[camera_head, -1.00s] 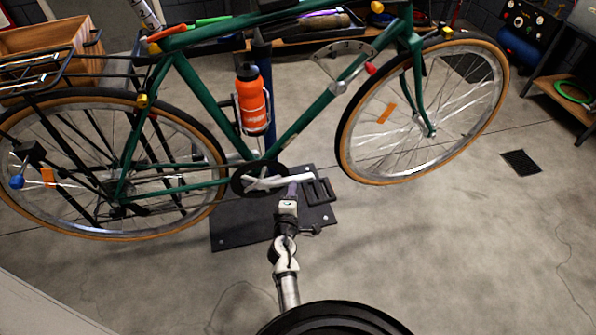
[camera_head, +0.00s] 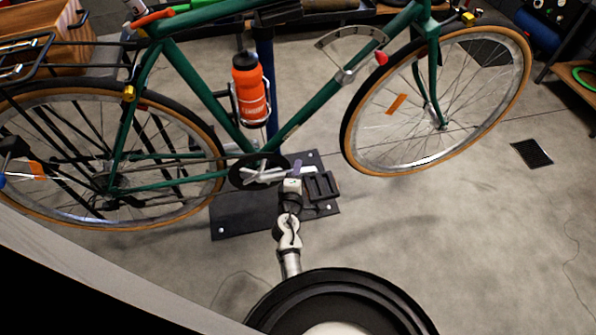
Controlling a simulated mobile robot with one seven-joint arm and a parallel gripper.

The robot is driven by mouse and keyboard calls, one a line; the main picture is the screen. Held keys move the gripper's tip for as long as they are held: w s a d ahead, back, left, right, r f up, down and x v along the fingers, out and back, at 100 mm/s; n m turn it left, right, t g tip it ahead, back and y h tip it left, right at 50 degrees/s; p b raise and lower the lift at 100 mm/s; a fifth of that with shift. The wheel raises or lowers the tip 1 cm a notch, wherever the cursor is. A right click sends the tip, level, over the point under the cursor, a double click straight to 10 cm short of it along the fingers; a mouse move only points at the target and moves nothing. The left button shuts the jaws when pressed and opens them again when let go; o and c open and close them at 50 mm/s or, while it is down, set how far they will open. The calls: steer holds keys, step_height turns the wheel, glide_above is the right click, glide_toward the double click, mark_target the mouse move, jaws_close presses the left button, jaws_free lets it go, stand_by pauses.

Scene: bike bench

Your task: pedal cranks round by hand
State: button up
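The green bike (camera_head: 215,105) is held up on a blue stand post (camera_head: 265,80) over a dark base plate (camera_head: 240,212). Its dark chainring (camera_head: 236,174) and silver crank (camera_head: 262,177) sit low at the middle of the frame. The crank arm points right, toward a black pedal (camera_head: 321,186). My gripper (camera_head: 296,168) is at the right end of the crank arm, beside the pedal. Its fingers are small and partly overlap the crank, so I cannot tell whether they grip it.
An orange bottle (camera_head: 250,92) is on the frame. The front wheel (camera_head: 437,100) hangs right of my gripper and the rear wheel (camera_head: 105,160) left. A floor drain (camera_head: 532,153) lies at the right.

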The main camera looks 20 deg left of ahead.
jaws_close()
steer(key=shift+f, duration=0.15)
